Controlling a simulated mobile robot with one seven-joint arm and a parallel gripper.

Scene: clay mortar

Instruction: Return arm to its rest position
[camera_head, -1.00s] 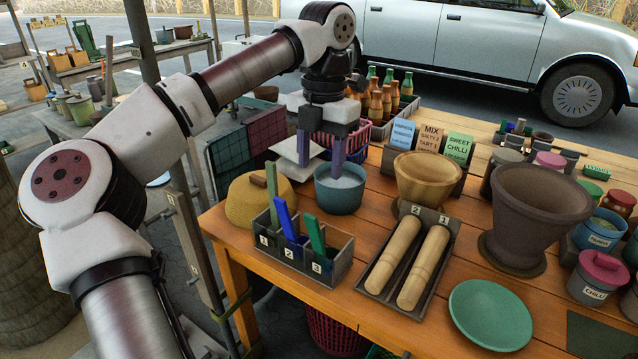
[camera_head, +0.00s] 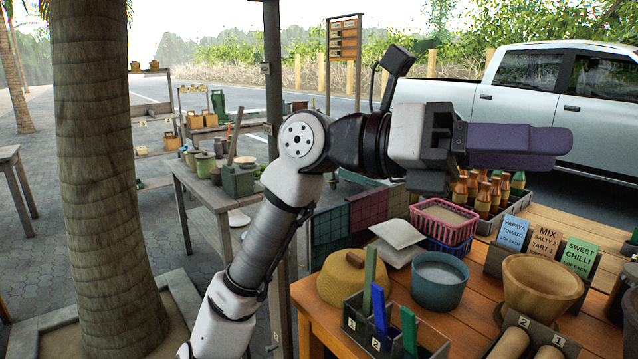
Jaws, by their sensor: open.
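My gripper (camera_head: 520,145) is raised above the wooden table, with its purple fingers pointing right and level. The fingers overlap from this side, so the gap between them is hidden. The jaws are open, and I see nothing held. My arm bends up from the lower left to a white elbow joint. Below the gripper stand a red basket (camera_head: 442,224) and a blue bowl (camera_head: 439,282), both apart from it.
The wooden table (camera_head: 478,318) holds a compartment box (camera_head: 362,328) with coloured handles, a brown mortar (camera_head: 545,287), sign cards (camera_head: 549,244) and several bottles (camera_head: 484,200). A tree trunk (camera_head: 105,180) stands at left. Free air surrounds the gripper above the table.

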